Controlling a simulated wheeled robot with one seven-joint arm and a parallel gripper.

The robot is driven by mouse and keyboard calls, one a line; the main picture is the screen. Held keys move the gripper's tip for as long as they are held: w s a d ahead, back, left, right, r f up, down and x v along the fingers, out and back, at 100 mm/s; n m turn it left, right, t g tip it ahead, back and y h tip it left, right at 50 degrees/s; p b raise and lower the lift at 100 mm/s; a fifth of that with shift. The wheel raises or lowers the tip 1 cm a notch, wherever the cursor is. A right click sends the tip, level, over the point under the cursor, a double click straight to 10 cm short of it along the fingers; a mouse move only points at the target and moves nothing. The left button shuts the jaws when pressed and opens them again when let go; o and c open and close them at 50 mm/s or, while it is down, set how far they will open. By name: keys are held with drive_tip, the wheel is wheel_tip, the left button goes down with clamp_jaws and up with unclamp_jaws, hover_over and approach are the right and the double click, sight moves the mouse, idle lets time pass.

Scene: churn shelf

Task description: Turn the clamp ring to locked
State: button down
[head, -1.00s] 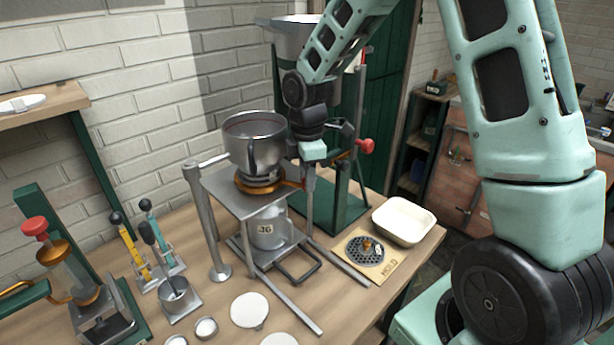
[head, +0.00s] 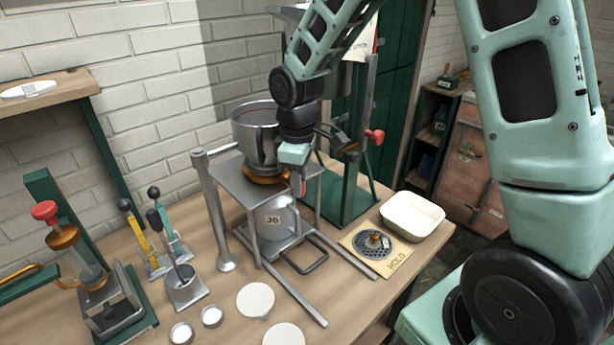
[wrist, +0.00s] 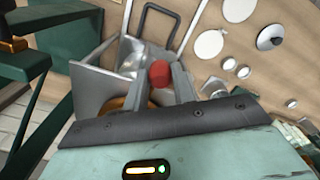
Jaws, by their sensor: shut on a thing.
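The clamp ring (head: 262,177) is an orange-brass band under the steel bowl (head: 256,135), on top of the metal stand (head: 232,182). A strip of brass also shows beside my fingers in the wrist view (wrist: 116,103). My gripper (head: 301,184) points down at the stand's front right edge. In the wrist view it is shut on a red knob (wrist: 161,74), which appears to be the end of the ring's handle. The handle's shaft is mostly hidden by my gripper, and I cannot read any lock mark.
A steel post (head: 212,215) rises at left. A drain plate (head: 374,243) and a cream tray (head: 412,216) lie at right. A green frame with a red knob (head: 375,136) stands close behind my gripper.

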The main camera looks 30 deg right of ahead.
drive_tip(key=shift+a+m, duration=0.7)
drive_tip(key=shift+a, duration=0.2)
drive_tip(key=c, duration=1.2)
unclamp_jaws()
drive_tip(key=shift+o, duration=0.2)
wheel_tip(320, 180, up, 18)
drive_tip(key=b, duration=0.2)
drive_tip(key=shift+f, duration=0.25)
